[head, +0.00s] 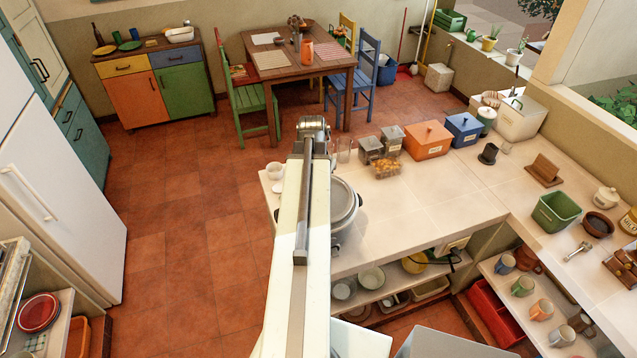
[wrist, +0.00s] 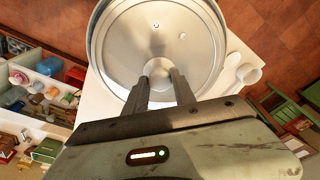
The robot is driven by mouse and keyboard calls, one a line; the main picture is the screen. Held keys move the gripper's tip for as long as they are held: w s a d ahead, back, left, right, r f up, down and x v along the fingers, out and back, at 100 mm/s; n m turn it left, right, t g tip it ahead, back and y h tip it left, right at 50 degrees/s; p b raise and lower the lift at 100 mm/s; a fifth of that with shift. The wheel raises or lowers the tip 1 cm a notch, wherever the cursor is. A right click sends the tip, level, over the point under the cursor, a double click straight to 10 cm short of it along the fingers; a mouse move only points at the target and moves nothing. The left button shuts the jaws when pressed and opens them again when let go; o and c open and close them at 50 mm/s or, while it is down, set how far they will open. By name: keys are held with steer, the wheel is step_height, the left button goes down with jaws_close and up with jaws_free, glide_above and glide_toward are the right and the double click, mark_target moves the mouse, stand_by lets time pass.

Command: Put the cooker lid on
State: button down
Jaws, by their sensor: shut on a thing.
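The cooker lid (wrist: 157,30) is a round, shiny steel disc with a darker rim and a central knob (wrist: 158,70). My gripper (wrist: 160,76) is shut on that knob in the wrist view. In the head view the lid (head: 345,204) shows only on its right side, beyond my pale arm, which hides the rest and my fingers. The pale cooker (head: 344,234) shows in part just below the lid at the counter's left end. I cannot tell whether the lid is seated on its rim or slightly above it.
The counter (head: 420,213) has free room right of the cooker. A white cup (head: 275,170) stands near the left edge. Bowls (head: 372,278) sit on the shelf below.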

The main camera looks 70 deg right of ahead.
steer(key=shift+f, duration=0.1)
steer(key=c, duration=0.9)
jaws_free()
steer(key=shift+c, duration=0.2)
steer(key=shift+s, duration=0.1)
